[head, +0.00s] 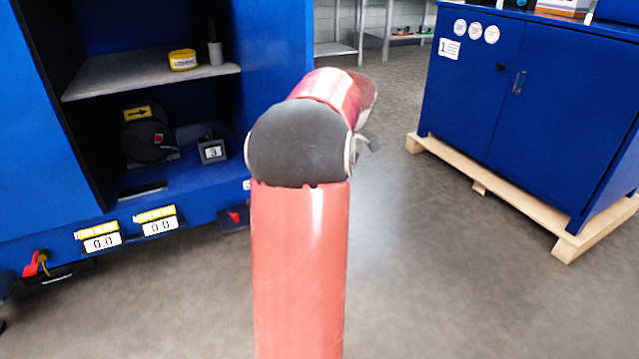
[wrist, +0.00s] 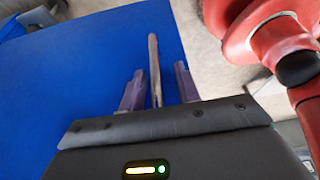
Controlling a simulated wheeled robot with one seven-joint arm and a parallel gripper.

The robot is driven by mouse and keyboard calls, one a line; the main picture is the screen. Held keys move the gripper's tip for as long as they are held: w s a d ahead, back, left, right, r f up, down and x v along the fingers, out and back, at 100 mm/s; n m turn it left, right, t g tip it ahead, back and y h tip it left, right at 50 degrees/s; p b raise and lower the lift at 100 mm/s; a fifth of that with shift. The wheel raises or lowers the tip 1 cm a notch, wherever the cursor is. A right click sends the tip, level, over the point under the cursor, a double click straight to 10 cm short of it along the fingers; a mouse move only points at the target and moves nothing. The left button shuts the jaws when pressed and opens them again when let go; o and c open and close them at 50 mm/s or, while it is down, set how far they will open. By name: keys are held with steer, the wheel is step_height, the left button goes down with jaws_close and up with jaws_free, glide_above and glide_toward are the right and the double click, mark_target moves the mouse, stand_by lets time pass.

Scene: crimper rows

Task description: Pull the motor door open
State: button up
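My gripper (wrist: 158,72) shows in the wrist view with its two purple fingers apart. A thin grey-brown upright bar (wrist: 154,65), perhaps a handle, stands between the fingers in the picture, with a gap on each side. I cannot tell its depth or whether it touches a finger. A flat blue panel (wrist: 80,65) fills the view behind and to the left. I cannot tell whether this is the motor door. In the head view, my arm hides the gripper. The blue machine (head: 195,200) at left has an open compartment holding a dark round motor-like unit (head: 145,142).
A shelf (head: 130,78) in the machine carries a yellow roll (head: 182,60) and a grey cup (head: 215,53). Two 0.0 displays (head: 100,241) sit low in front. A blue cabinet (head: 470,90) with handles stands on a wooden pallet (head: 530,208) at right. Grey floor (head: 430,270) is clear between them.

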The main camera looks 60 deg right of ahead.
steer(key=p+v, duration=0.2)
steer(key=v, duration=0.6)
steer(key=shift+f, duration=0.1)
stand_by(0.6)
